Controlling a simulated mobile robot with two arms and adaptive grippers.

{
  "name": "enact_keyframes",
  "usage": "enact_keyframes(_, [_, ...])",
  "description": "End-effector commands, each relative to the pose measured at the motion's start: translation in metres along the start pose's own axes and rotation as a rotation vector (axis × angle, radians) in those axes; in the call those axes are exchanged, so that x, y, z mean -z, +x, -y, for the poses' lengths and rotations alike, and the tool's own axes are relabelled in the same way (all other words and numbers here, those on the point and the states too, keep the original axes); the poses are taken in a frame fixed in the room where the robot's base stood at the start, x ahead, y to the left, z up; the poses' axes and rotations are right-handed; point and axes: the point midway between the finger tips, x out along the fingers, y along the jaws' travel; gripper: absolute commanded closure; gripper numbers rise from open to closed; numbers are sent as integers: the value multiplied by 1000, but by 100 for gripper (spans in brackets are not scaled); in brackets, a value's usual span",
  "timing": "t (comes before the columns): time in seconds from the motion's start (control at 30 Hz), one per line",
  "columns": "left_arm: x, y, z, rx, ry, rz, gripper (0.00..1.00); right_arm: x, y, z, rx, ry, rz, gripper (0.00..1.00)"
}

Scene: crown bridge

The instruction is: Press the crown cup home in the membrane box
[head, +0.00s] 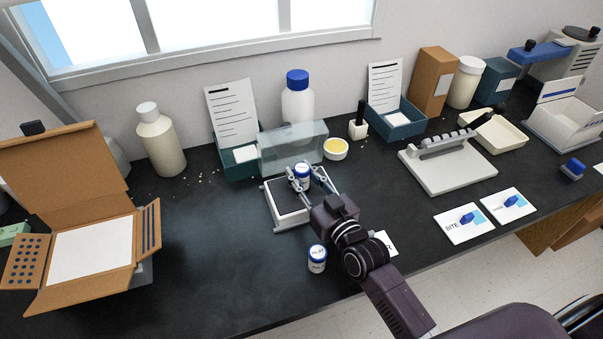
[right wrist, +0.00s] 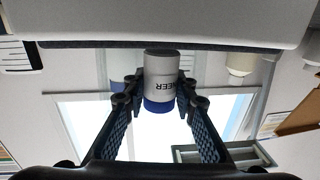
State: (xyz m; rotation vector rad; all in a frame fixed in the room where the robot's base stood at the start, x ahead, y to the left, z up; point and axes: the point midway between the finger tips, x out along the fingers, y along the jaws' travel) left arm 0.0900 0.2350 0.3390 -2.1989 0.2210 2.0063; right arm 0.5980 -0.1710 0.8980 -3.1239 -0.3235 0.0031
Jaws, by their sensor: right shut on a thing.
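My right gripper (head: 303,183) is shut on a small white cup with a blue lid (head: 302,171). In the right wrist view, the same cup (right wrist: 160,85) sits between both fingers, its lettering upside down and ending in "NEER"; I see no crown label. The white box with a raised clear lid (head: 291,146), apparently the membrane box, has its low base (head: 285,208) under the gripper. The cup is over or at this base; whether it touches is unclear. Another white cup with a blue lid (head: 317,261) stands on the bench in front. My left gripper is not in view.
A cardboard box (head: 62,170) stands open at left. Bottles (head: 160,143) and teal trays (head: 241,170) line the back. A white rack (head: 448,173) and cards (head: 463,224) lie to the right. The bench left of the membrane box is mostly clear.

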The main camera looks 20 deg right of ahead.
Motion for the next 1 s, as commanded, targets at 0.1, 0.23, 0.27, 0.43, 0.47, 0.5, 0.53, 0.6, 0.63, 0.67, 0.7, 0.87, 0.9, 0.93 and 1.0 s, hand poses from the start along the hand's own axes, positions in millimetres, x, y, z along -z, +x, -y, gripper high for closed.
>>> enact_keyframes(0.1, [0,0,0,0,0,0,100,0,0,0,0,-1,-1,97])
enact_keyframes(0.23, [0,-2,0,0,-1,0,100,1,0,0,0,-1,0,97])
enact_keyframes(0.27, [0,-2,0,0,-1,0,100,1,0,0,0,-1,0,97])
enact_keyframes(0.43, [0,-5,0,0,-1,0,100,1,0,0,0,-2,0,97])
enact_keyframes(0.47, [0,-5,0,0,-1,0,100,1,0,0,0,-2,0,97])
enact_keyframes(0.5, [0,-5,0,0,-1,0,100,0,0,0,0,-2,0,97])
enact_keyframes(0.53, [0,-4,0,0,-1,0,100,0,0,0,0,-2,-1,97])
enact_keyframes(0.6, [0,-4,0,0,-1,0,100,0,0,0,0,-1,-1,97])
enact_keyframes(0.63, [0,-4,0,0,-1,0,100,0,0,0,0,-1,-1,97])
enact_keyframes(0.67, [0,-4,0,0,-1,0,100,0,0,0,0,-1,-1,97])
enact_keyframes(0.7, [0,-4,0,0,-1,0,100,0,0,0,0,-1,-1,97])
enact_keyframes(0.87, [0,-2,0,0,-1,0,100,-3,0,0,0,-1,0,97])
enact_keyframes(0.9, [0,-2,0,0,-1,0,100,-4,0,0,0,-1,0,97])
enact_keyframes(0.93, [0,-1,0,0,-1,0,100,-4,0,0,0,-1,0,97])
enact_keyframes(1.0, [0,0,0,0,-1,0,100,-6,0,0,0,-1,0,97])
